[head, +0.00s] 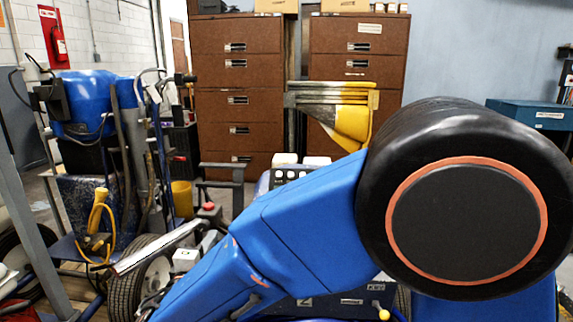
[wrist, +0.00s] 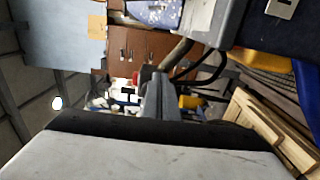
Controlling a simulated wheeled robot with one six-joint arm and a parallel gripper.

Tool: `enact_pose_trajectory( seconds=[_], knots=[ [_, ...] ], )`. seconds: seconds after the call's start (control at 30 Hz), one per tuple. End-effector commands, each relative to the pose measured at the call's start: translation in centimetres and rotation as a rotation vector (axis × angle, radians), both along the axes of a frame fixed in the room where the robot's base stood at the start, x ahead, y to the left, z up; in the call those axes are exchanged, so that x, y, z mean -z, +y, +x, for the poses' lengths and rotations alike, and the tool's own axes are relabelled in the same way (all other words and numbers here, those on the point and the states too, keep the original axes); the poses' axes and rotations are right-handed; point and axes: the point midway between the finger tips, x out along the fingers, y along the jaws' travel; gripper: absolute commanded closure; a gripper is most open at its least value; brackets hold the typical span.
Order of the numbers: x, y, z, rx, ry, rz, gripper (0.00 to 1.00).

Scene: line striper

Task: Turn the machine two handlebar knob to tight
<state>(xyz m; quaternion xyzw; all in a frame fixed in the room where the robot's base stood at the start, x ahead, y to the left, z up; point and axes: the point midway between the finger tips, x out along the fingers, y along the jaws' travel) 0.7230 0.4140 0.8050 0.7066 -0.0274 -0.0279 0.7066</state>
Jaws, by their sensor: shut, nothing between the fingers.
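In the head view a red knob (head: 208,207) sits near a grey handlebar (head: 222,166) in the middle, just left of my blue arm. A machine with a blue tank (head: 88,92) stands at the left. No label shows which machine is number two, and I cannot tell how tight any knob is. In the wrist view, which is turned sideways, my gripper (wrist: 163,98) shows as grey fingers, shut and empty. A small red thing (wrist: 135,78) shows close beside the fingertips; I cannot tell whether they touch.
A panel with small knobs (head: 291,175) stands behind my arm. Brown drawer cabinets (head: 237,85) line the back, with yellow parts (head: 350,115) in front. A yellow hose nozzle (head: 98,215) hangs at the left. Machines crowd the space around my arm.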

Motion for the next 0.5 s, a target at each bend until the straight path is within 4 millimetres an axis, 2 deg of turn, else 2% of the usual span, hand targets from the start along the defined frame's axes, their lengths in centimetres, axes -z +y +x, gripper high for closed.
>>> enact_pose_trajectory(
  seconds=[0.5],
  knots=[
    [0.0,0.4,-4.9,-0.001,-0.001,0.0,1.0]
  ],
)
